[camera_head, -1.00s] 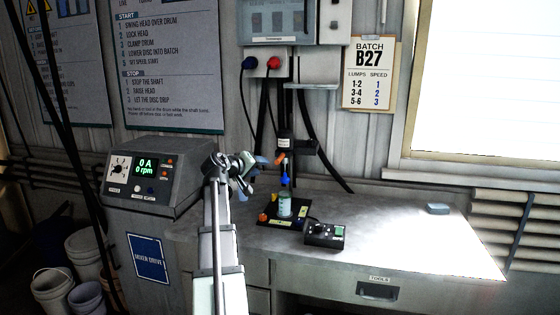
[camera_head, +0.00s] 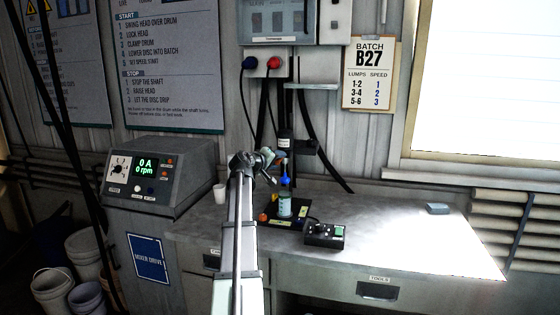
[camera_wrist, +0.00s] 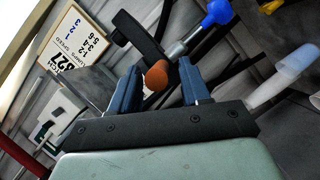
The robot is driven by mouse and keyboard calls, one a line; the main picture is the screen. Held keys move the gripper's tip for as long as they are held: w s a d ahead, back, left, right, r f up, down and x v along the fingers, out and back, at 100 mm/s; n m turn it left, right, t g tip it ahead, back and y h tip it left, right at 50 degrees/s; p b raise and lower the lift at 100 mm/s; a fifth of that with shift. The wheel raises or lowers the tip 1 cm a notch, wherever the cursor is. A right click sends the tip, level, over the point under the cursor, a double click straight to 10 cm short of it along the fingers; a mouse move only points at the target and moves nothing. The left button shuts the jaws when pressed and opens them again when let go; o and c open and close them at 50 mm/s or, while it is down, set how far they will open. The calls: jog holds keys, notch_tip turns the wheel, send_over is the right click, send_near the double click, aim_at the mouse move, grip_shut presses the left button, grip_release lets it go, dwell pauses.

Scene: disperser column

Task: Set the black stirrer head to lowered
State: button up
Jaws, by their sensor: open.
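I cannot tell whether either finger touches the knob. A black arm part (camera_wrist: 138,38) and a metal shaft with a blue end (camera_wrist: 217,12) show just beyond the fingers.
A control box (camera_head: 323,235) sits right of the bottle. A white cup (camera_head: 219,193) stands left, near the drive cabinet (camera_head: 160,175). Cables hang behind the head. The right side of the bench (camera_head: 400,235) is mostly clear, with a small grey block (camera_head: 437,208).

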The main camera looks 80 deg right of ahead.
jog(key=shift+x, duration=1.2)
grip_shut()
